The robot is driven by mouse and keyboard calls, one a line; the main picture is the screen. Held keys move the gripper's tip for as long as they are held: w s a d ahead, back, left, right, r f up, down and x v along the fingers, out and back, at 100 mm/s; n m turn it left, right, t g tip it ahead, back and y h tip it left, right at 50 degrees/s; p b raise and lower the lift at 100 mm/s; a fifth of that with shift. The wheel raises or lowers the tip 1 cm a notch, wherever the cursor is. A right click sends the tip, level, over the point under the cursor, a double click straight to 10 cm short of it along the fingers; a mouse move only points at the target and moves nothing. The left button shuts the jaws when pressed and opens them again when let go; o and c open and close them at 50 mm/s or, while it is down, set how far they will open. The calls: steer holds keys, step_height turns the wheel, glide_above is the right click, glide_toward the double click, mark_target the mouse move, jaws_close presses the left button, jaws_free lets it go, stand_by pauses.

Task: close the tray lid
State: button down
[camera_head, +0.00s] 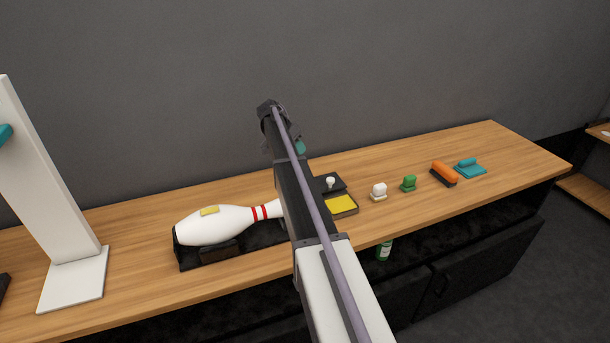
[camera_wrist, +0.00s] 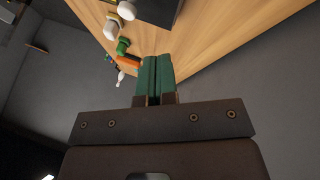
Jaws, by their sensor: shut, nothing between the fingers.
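The small dark tray (camera_head: 354,212) sits on the wooden counter right of my arm, with a yellow surface inside showing. Its dark lid (camera_head: 338,188), with a white knob (camera_head: 331,181), lies toward the back of the tray and leaves the yellow part uncovered. My arm hides the left side of both. My gripper (camera_head: 300,147) is mostly hidden behind the arm in the head view, with a bit of green finger showing. In the wrist view its green fingers (camera_wrist: 155,76) are together and empty. A dark block at that view's top edge may be the lid or tray; I cannot tell.
Right of the tray stand a white item (camera_head: 379,192), a green item (camera_head: 409,183), an orange brush (camera_head: 443,173) and a teal item (camera_head: 469,168). A bowling pin (camera_head: 215,225) lies on a black stand at left. The counter (camera_head: 500,145) is clear at its far right.

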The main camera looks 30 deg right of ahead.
steer(key=b, duration=0.9)
glide_toward(322, 183)
steer(key=d+f, duration=0.1)
steer(key=f, duration=0.1)
steer(key=d+f, duration=0.1)
steer(key=d, duration=0.1)
steer(key=shift+w+d+f, duration=0.15)
steer(key=shift+d+f, duration=0.05)
steer(key=shift+f, duration=0.2)
steer(key=s, duration=0.3)
steer(key=shift+d+r, duration=0.25)
steer(key=shift+d, duration=0.1)
steer(key=shift+s+d, duration=0.15)
steer(key=shift+s, duration=0.25)
